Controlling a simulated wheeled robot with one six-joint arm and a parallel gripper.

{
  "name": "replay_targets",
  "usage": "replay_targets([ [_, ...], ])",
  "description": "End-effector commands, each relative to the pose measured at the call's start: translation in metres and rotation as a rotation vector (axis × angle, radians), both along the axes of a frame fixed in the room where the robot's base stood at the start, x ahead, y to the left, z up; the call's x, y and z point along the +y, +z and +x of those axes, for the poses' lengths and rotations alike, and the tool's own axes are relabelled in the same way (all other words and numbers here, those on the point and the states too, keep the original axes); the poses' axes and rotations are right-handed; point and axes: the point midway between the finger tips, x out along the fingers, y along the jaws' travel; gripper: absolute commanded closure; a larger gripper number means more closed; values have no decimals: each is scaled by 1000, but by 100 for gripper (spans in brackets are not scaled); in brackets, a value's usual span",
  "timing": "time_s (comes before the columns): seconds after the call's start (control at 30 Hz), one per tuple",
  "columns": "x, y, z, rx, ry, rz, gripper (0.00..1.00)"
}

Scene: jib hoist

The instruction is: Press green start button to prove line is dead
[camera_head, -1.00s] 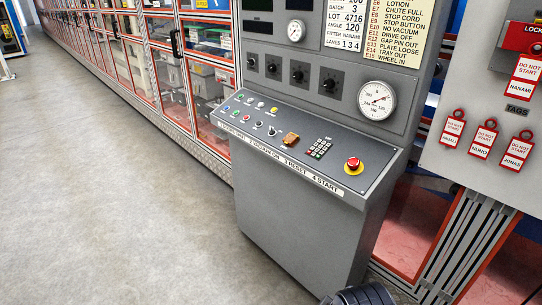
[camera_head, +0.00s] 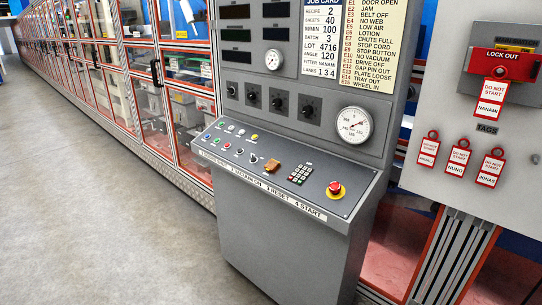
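The grey control console (camera_head: 285,245) stands in the middle with a sloped panel of small coloured buttons at its left end. A small greenish button (camera_head: 207,136) appears at the lower left of this group, but its colour is hard to be sure of at this size. A label strip (camera_head: 262,187) along the panel's front edge ends in "4 START". A red lockout box (camera_head: 499,66) marked "LOCK OUT" is on the grey cabinet at right, with a "DO NOT START" tag (camera_head: 491,99) naming Nanami hanging from it. My gripper is not in view.
A red mushroom button (camera_head: 335,188) on a yellow base, a keypad (camera_head: 299,173) and an orange-brown switch (camera_head: 272,165) share the panel. A round gauge (camera_head: 354,125) is above. More tags (camera_head: 459,158) hang at right. Glazed machine doors (camera_head: 150,100) run left; the grey floor (camera_head: 90,220) is clear.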

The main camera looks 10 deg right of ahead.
Motion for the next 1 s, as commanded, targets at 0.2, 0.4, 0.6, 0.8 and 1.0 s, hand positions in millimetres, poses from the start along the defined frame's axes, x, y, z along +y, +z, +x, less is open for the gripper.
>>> replay_targets([
  [0.2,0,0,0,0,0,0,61],
  [0.4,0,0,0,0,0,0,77],
  [0.6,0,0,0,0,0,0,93],
  [0.8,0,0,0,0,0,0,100],
  [1.0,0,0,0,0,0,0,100],
])
